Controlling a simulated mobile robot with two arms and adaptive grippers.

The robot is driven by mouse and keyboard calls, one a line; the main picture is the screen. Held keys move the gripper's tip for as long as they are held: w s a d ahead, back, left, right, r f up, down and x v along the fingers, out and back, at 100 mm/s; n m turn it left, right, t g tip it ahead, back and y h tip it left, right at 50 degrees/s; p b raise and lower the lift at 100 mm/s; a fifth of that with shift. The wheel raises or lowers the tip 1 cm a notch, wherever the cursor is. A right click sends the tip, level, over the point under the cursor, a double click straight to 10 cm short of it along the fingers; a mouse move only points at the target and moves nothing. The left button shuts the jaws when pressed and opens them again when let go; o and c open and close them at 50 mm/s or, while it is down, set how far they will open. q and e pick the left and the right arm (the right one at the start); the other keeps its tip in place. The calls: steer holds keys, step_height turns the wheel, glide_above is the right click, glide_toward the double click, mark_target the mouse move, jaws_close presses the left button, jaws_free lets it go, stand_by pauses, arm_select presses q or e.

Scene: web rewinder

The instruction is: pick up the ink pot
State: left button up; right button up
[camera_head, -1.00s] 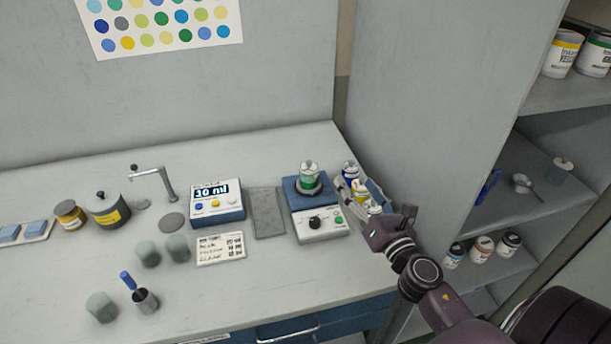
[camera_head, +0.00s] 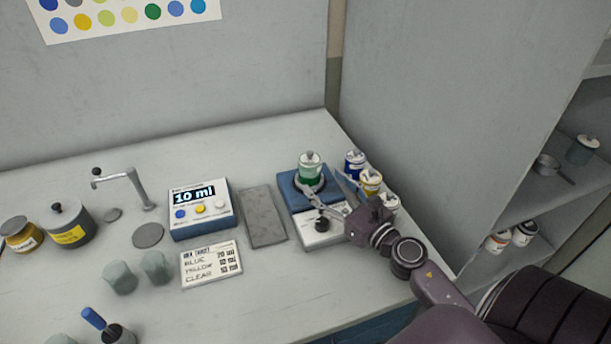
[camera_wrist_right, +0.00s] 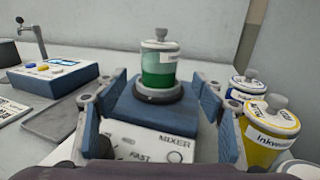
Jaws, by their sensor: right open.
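The ink pot (camera_head: 310,168) is a clear jar of green ink with a pale knobbed lid. It stands upright on the blue mixer (camera_head: 291,194), and it also shows in the right wrist view (camera_wrist_right: 159,66). My right gripper (camera_head: 330,186) is open in front of the pot. In the right wrist view its two blue-padded fingers (camera_wrist_right: 160,92) stand apart to either side, with the pot beyond and between them. I cannot tell whether either finger touches the pot. My left gripper is not in view.
Blue and yellow ink jars (camera_head: 371,182) stand close right of the mixer. A dosing unit (camera_head: 201,208) reading 10 ml, a grey plate (camera_head: 264,217) and a recipe card (camera_head: 211,264) lie left. A shelf unit (camera_head: 520,190) stands at the right.

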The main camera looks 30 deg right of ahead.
mark_target(317, 175)
steer(key=shift+w+r+p, duration=0.3)
steer(key=shift+w+p, duration=0.05)
steer(key=shift+w, duration=0.7)
steer(key=w+p, duration=0.1)
steer(key=w, duration=0.3)
steer(key=shift+a, duration=0.2)
steer(key=shift+w+f, duration=0.1)
steer(key=shift+w, duration=0.55)
steer(key=shift+c, duration=0.3)
